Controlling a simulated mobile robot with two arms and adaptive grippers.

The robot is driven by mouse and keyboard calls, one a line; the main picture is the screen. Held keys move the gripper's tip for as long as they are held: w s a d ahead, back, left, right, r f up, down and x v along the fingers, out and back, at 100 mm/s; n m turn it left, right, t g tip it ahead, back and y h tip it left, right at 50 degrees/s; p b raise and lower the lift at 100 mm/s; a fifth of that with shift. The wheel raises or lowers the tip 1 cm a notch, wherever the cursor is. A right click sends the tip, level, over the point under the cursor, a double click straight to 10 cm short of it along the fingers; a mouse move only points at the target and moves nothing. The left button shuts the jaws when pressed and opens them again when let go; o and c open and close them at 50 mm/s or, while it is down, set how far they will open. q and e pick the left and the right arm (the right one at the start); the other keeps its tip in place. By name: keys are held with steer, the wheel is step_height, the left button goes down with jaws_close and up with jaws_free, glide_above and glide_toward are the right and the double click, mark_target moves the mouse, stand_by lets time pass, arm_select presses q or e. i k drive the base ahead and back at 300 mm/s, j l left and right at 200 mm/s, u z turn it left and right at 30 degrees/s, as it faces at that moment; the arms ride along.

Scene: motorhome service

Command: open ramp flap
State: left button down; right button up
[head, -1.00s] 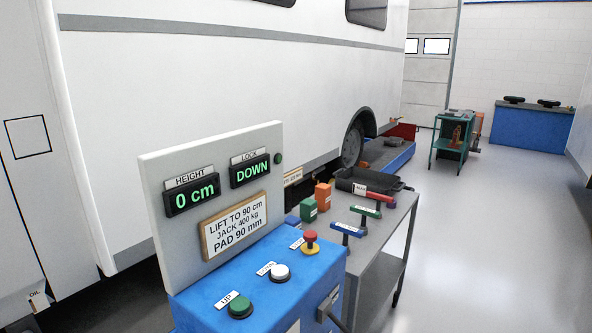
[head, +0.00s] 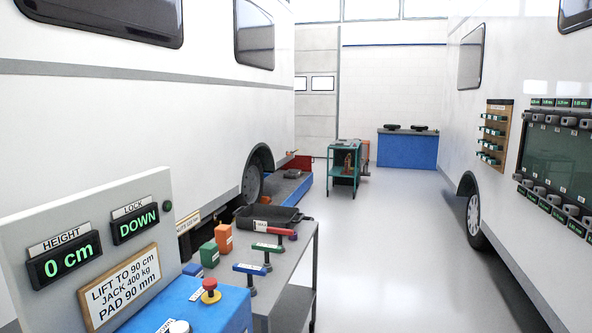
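A blue platform (head: 283,193) lies low on the floor beside the rear wheel (head: 252,181) of the left motorhome (head: 150,120). A red upright panel (head: 298,164) stands at its far end; it may be the ramp flap, but I cannot tell for certain. The platform is partly hidden behind the grey cart. Neither of my grippers is in view.
A control stand (head: 185,305) with displays "0 cm" and "DOWN" is close at left. A grey cart (head: 298,262) holds a black tray (head: 262,217) and coloured tools. A second motorhome (head: 500,200) stands at right. The floor (head: 395,250) between is clear.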

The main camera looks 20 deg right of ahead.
mark_target(303, 163)
steer(key=i+l+z, duration=0.45)
steer(key=i+l, duration=0.2)
steer(key=l, duration=0.25)
steer(key=i+l+z, duration=0.45)
steer(key=i+l, duration=0.25)
steer(key=i+z, duration=0.3)
steer(key=i, duration=12)
